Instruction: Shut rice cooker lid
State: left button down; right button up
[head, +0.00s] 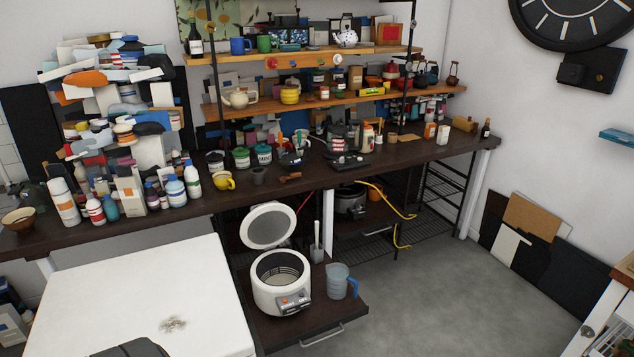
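The white rice cooker (281,298) stands upright on a dark pull-out shelf below the counter in the head view. Its round lid (268,226) is open and tilted up at the back, with its inner face toward me. The inside of the pot is visible, and a control panel (293,302) is on the front. Neither of my grippers is in view.
A blue-handled measuring jug (338,281) stands right of the cooker, and a grey utensil holder (317,251) behind it. The shelf (330,320) has a front handle. A large white surface (140,290) is on the left. The grey floor (450,290) on the right is clear.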

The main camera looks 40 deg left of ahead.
aim_at(268, 224)
jog(key=i+u, duration=0.3)
jog(key=i, duration=0.15)
jog(key=i+l+u, duration=0.1)
jog(key=i+u, duration=0.2)
jog(key=i, duration=0.15)
jog(key=i+l+u, duration=0.25)
jog(key=i, duration=0.2)
jog(key=i+l+u, duration=0.3)
jog(key=i, duration=0.15)
